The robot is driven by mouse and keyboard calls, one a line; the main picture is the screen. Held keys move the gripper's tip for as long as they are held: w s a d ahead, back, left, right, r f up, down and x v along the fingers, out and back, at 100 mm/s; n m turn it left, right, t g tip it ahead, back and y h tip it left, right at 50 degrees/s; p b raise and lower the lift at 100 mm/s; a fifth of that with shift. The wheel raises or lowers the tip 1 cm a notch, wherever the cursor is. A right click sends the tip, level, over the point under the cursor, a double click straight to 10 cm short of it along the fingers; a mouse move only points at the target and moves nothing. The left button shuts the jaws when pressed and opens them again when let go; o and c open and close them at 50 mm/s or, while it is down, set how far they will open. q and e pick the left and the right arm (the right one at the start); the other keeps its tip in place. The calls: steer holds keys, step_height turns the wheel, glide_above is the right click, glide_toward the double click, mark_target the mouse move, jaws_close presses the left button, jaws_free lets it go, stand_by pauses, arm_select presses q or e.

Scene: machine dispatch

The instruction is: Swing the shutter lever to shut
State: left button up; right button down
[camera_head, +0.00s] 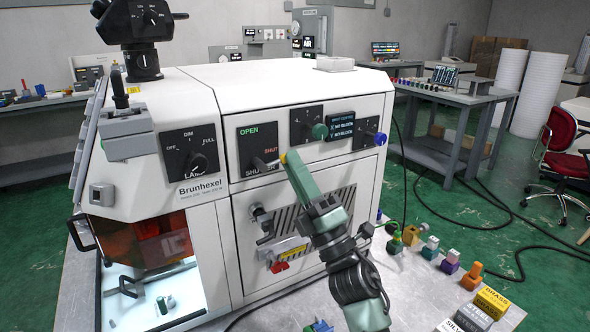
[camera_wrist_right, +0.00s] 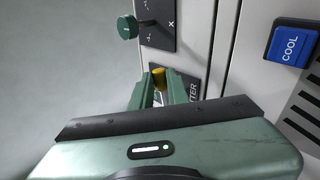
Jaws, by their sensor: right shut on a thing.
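The shutter panel (camera_head: 246,142) is a black plate on the white machine's front. It has a green OPEN label at upper left and a SHUT label at right. The shutter lever (camera_head: 268,163) reaches rightward from the plate, below the SHUT label, with a yellow tip. My right gripper (camera_head: 289,158) comes up from below and is closed on the lever's tip. In the right wrist view the yellow tip (camera_wrist_right: 160,77) sits between the two green fingers (camera_wrist_right: 165,88). The fingers partly hide the lever and the plate. My left gripper is not in view.
A lamp dial (camera_head: 190,152) is left of the shutter panel. Dials with a green knob (camera_head: 320,131) and a blue knob (camera_head: 379,138) are to the right. A blue COOL button (camera_wrist_right: 291,46) shows in the wrist view. Several coloured pieces stand on the bench at right.

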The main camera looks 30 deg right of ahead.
stand_by(0.3)
steer(key=c, duration=1.4)
jaws_free()
steer(key=shift+o, duration=0.2)
steer(key=b+v, duration=0.3)
steer(key=v, duration=0.4)
steer(key=shift+s+f, duration=0.25)
steer(key=shift+f, duration=0.1)
